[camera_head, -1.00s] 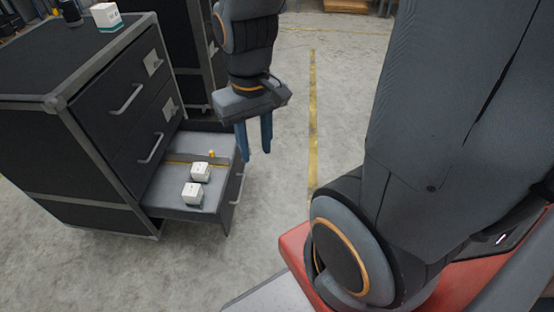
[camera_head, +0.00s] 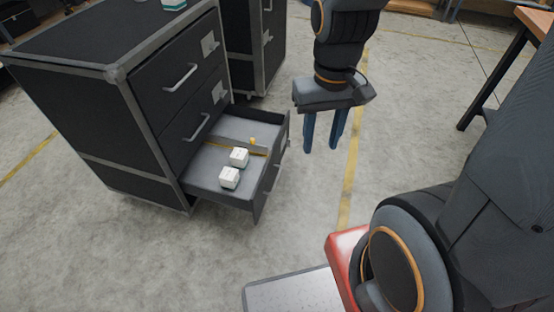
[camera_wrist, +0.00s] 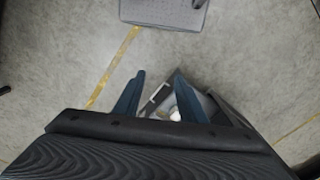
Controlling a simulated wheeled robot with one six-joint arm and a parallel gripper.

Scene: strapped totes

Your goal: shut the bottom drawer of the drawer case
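The black drawer case (camera_head: 85,95) with grey metal edges stands at the left in the head view. Its bottom drawer (camera_head: 220,195) is pulled well out, with two white boxes (camera_head: 239,157) and a small yellow item (camera_head: 252,141) inside. The two drawers above look shut. My gripper (camera_head: 323,143) hangs fingers down to the right of the open drawer, apart from it. Its two blue fingers are spread with nothing seen between them. In the wrist view the fingers (camera_wrist: 155,92) show with the drawer (camera_wrist: 205,103) partly hidden behind them.
A second dark case (camera_head: 262,45) stands behind the first. A table (camera_head: 535,25) with dark legs is at the upper right. Bare concrete floor (camera_head: 310,200) with a yellow line lies around the drawer's front and right.

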